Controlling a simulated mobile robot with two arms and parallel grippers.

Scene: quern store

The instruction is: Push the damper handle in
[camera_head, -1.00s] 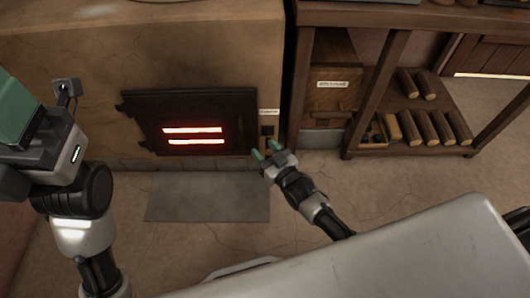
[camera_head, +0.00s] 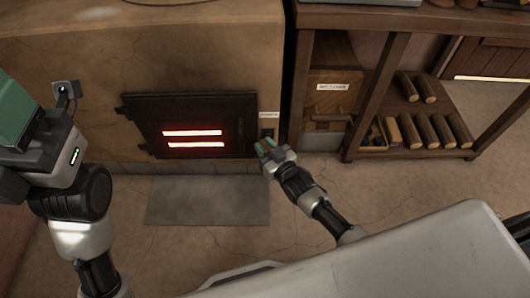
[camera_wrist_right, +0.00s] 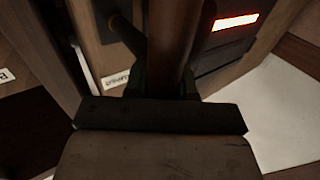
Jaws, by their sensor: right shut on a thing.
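The damper handle (camera_wrist_right: 172,40) is a brown bar seen close up in the right wrist view, running up between my right fingers. My right gripper (camera_head: 265,146) is shut on it, just right of the stove door in the head view; it also shows in the right wrist view (camera_wrist_right: 163,82). A dark damper slot (camera_head: 267,127) is in the stove front above the gripper, under a small white label (camera_head: 268,114). How far the handle stands out cannot be told.
The dark stove door (camera_head: 190,108) has two glowing slits and is shut. A grey floor plate (camera_head: 207,200) lies before it. Right of the stove stand a wooden bin (camera_head: 333,103) and a shelf unit (camera_head: 368,95) with several logs (camera_head: 427,130). The floor around my right forearm is clear.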

